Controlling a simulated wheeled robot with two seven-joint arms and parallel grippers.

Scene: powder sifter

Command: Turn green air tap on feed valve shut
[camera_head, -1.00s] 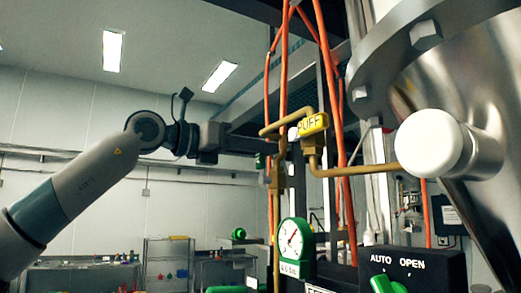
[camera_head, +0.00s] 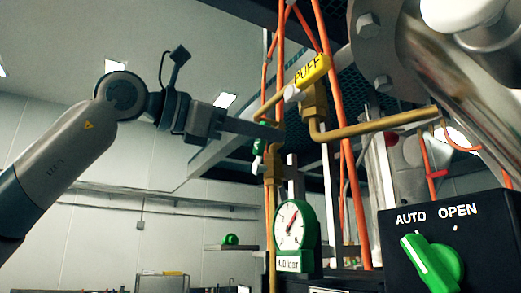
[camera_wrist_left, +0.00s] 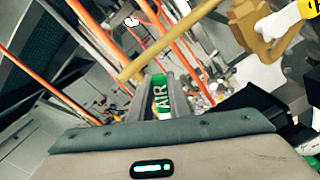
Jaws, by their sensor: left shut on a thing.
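The green air tap (camera_wrist_left: 162,95), marked AIR, sits between the two fingers of my left gripper (camera_wrist_left: 165,92) in the left wrist view, and the gripper is shut on it. In the head view my left gripper (camera_head: 272,133) reaches in from the left to the brass pipe, and a little of the green tap (camera_head: 258,147) shows below its fingers. The fingers hide the rest of the tap, so its exact angle is unclear. My right gripper is in neither view.
A yellow PUFF handle (camera_head: 311,71) is just above and right of the gripper. A green-rimmed gauge (camera_head: 295,226) is below. A black AUTO/OPEN panel (camera_head: 456,232) with a green knob (camera_head: 431,262) stands at right. Orange hoses (camera_head: 344,130) run close behind.

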